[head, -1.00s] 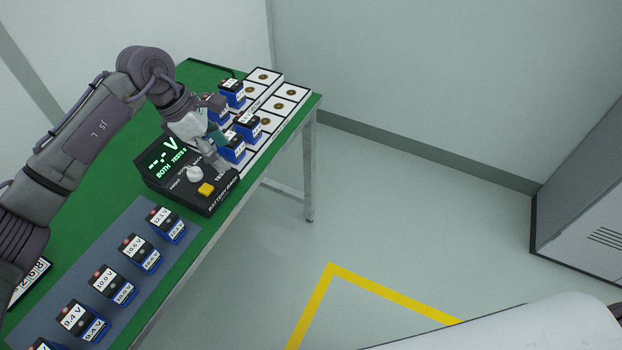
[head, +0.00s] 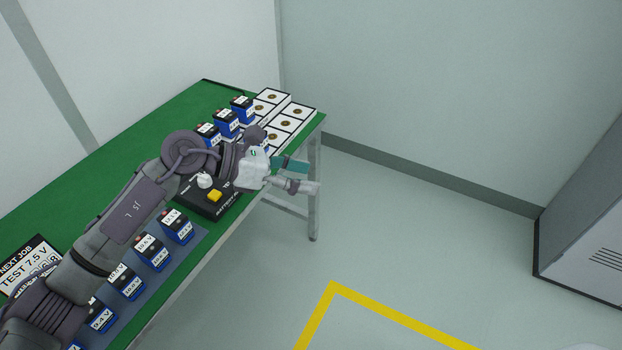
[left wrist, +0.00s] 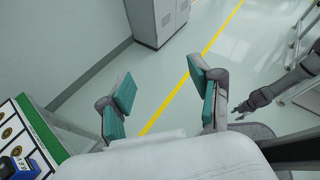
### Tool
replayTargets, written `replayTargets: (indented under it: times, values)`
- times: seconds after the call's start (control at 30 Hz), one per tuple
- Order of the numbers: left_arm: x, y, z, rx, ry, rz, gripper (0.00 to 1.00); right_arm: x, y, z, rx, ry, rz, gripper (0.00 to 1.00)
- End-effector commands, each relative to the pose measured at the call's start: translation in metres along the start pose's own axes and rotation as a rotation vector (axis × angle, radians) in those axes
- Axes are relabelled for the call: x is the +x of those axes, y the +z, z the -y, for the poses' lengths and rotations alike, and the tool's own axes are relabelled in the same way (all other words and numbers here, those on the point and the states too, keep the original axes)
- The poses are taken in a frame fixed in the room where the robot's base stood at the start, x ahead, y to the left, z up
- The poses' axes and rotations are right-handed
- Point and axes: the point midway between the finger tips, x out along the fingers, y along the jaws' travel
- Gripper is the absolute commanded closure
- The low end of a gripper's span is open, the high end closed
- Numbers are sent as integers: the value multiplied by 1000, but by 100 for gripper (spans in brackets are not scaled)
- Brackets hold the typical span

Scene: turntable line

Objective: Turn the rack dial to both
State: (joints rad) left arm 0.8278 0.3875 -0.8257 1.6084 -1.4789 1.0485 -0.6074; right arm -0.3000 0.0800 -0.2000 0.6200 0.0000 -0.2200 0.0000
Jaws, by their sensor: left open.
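The black battery rack tester (head: 196,199) stands on the green table. The dial's pointing direction is too small to read, and my left arm hides the display. My left gripper (head: 303,176) is open and empty, to the right of the tester and out past the table edge, apart from the dial. Its two teal-padded fingers stand wide apart in the left wrist view (left wrist: 163,98), with only floor between them. My right gripper (left wrist: 240,112) shows small at the right there; its jaw state is unclear.
Blue batteries with voltage labels (head: 178,227) stand in a row on a grey mat. More batteries (head: 226,122) stand behind the tester, near white slots (head: 297,111). A job sign (head: 30,264) is at left. A grey cabinet (head: 588,205) stands at right. The floor between is clear.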

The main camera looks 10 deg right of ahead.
Motion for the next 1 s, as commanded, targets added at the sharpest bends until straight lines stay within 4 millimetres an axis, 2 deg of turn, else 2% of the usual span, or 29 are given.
replayTargets:
  times: [0.1,0.3,0.83,0.93,1.0]
  values:
    - [3,10,6,-39,-7,78,36,0,0,0,0,0,0,60]
    - [4,18,10,-71,-11,137,36,0,0,0,0,0,0,60]
    - [5,21,11,-82,-13,160,36,0,0,0,0,0,0,60]
    - [5,34,19,-148,-23,271,36,0,0,0,0,0,0,60]
    - [0,50,25,-248,-32,421,36,0,0,0,0,0,0,60]
